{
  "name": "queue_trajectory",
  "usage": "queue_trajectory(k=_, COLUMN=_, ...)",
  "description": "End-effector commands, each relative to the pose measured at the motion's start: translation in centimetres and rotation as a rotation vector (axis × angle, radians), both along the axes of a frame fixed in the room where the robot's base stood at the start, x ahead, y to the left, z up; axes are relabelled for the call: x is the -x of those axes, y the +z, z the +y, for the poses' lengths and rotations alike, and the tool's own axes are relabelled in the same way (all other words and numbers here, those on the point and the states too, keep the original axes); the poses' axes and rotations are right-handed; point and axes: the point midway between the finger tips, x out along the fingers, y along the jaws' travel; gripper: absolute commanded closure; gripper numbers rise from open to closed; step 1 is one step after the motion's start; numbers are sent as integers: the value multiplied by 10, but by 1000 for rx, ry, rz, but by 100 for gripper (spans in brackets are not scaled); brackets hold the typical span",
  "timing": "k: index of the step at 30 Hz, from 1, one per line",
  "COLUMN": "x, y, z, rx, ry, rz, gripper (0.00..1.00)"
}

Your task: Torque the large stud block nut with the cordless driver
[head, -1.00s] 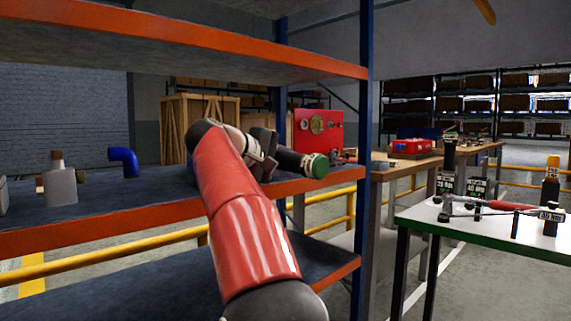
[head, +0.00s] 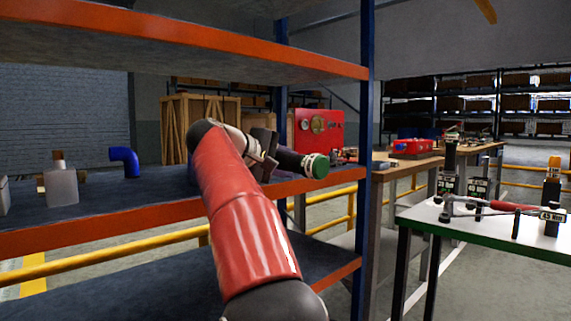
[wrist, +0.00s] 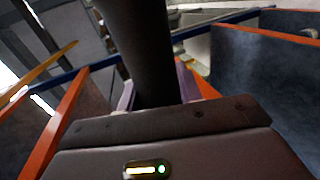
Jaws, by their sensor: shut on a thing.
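My gripper (head: 266,152) is at the end of my red arm, over the middle shelf near its right end. It is shut on a dark cylindrical tool with a green-ringed end, which looks like the cordless driver (head: 300,162). The tool points right, its green end close to the blue rack post. In the wrist view the dark shaft of the driver (wrist: 142,50) rises from the gripper; the jaw tips and the driver's far end are hidden. I cannot make out the large stud block or its nut.
Right of the blue post (head: 363,200) stand a wooden bench (head: 405,163) and a white table (head: 475,232) with labelled black posts and a red-handled tool. A red gauge panel (head: 335,128) stands behind.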

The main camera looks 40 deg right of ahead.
Motion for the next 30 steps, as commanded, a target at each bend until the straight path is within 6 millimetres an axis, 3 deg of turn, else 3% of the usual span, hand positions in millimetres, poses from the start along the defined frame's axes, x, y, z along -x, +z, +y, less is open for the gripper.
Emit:
queue_trajectory(k=8, x=0, y=0, z=1, rx=2, ry=6, rz=-2, gripper=100)
queue_trajectory(k=30, x=49, y=-1, z=-4, rx=3, ry=0, rz=-3, gripper=100)
